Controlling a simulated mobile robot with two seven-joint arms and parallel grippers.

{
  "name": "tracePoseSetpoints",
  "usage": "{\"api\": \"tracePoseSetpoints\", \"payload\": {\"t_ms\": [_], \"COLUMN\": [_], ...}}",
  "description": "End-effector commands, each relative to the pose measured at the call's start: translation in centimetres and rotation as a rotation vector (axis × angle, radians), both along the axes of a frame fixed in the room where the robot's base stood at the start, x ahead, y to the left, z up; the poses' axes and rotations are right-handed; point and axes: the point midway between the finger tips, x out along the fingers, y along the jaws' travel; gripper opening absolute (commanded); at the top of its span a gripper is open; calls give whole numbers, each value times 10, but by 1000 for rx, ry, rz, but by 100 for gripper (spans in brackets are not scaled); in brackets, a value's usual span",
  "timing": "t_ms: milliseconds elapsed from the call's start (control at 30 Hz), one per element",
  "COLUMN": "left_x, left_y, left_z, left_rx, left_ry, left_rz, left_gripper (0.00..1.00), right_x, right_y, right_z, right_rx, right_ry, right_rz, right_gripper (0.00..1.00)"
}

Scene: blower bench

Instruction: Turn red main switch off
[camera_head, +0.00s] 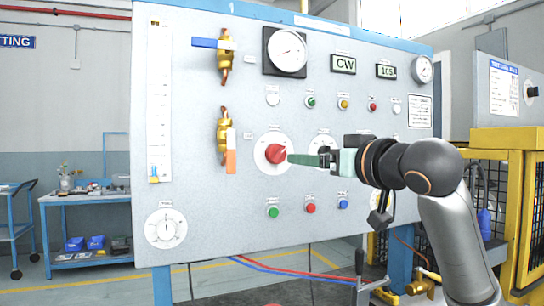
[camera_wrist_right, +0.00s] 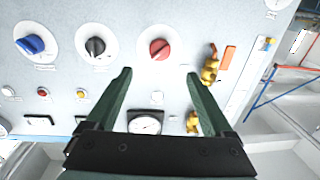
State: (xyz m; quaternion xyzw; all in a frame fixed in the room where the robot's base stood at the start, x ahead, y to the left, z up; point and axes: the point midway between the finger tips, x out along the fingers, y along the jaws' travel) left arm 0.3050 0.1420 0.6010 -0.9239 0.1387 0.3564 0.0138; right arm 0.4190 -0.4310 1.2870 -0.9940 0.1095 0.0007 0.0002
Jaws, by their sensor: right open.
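The red main switch (camera_head: 275,153) is a red rotary knob on a round white dial plate, in the middle of the panel. In the right wrist view the red knob (camera_wrist_right: 160,49) lies just past the fingertips, between their lines and closer to the right-hand finger. My right gripper (camera_head: 292,159) comes in from the right, with its green fingertips close to the knob's right side. In the wrist view the right gripper (camera_wrist_right: 155,76) is open, with nothing between its fingers. Contact with the knob cannot be told. My left gripper is not in view.
A black knob (camera_wrist_right: 96,46) and a blue knob (camera_wrist_right: 30,45) sit in line with the red one. A brass valve with an orange handle (camera_head: 231,162) is left of the red switch. Small buttons (camera_head: 311,208) lie below it. A yellow-framed cage (camera_head: 515,200) stands at right.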

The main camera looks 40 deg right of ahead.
Motion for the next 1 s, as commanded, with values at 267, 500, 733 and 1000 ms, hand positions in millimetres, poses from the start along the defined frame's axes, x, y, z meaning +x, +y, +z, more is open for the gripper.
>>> {"api": "tracePoseSetpoints", "payload": {"t_ms": [267, 500, 733, 1000], "left_x": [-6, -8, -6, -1], "left_y": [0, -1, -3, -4], "left_z": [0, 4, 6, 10], "left_rx": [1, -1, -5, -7], "left_ry": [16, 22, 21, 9], "left_rz": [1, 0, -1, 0], "left_gripper": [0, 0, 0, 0], "right_x": [37, 85, 114, 121], "right_y": [-8, -19, -25, -27], "right_z": [0, 1, 0, 0], "right_rx": [5, 3, 1, -1], "right_ry": [4, 1, 1, 0], "right_rz": [2, 1, 1, 0], "right_gripper": [86, 86, 86, 86]}}
